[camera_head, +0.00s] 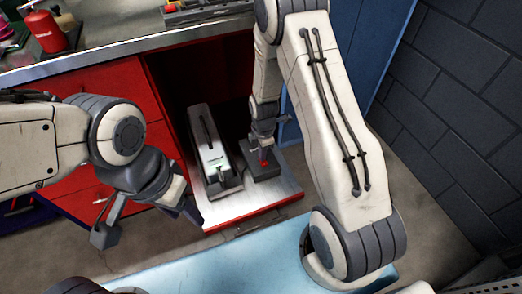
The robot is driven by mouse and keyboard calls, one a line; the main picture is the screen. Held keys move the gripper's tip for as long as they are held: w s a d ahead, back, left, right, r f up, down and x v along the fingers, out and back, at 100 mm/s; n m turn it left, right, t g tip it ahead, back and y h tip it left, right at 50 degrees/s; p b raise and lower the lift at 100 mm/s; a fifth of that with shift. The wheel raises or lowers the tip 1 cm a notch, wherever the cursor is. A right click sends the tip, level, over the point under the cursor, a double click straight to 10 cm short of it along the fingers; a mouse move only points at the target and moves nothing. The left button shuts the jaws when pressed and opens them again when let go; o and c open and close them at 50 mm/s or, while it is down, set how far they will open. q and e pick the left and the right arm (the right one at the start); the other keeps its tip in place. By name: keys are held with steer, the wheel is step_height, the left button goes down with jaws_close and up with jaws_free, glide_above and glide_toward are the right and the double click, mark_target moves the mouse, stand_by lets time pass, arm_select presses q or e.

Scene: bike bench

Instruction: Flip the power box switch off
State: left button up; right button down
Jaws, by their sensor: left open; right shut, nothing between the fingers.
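The power box appears to be the small dark grey box (264,172) on the low shelf, with a small red switch (264,158) on its top. My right gripper (263,143) is shut and empty. It points down just above the red switch; I cannot tell whether it touches it. The gripper and wrist hide part of the box's back, and the switch position is too small to read. My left gripper (148,218) is open and empty, low at the left, in front of the red cabinet and away from the box.
A long pale device (211,148) with a dark slot stands close left of the box on the red-edged shelf (250,205). The grey worktop (120,48) is above, with a red bottle (46,32) on it. A blue panel (378,40) and a dark block wall (455,100) bound the right.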

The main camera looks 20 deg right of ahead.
steer(key=shift+s+f, duration=0.5)
steer(key=shift+s, duration=0.3)
steer(key=r+p, duration=0.1)
steer(key=r, duration=0.1)
steer(key=r+p, duration=0.2)
steer(key=w+r+p, duration=0.1)
steer(key=r+p, duration=0.1)
step_height(320, 180, up, 9)
steer(key=p, duration=0.1)
steer(key=shift+w, duration=0.1)
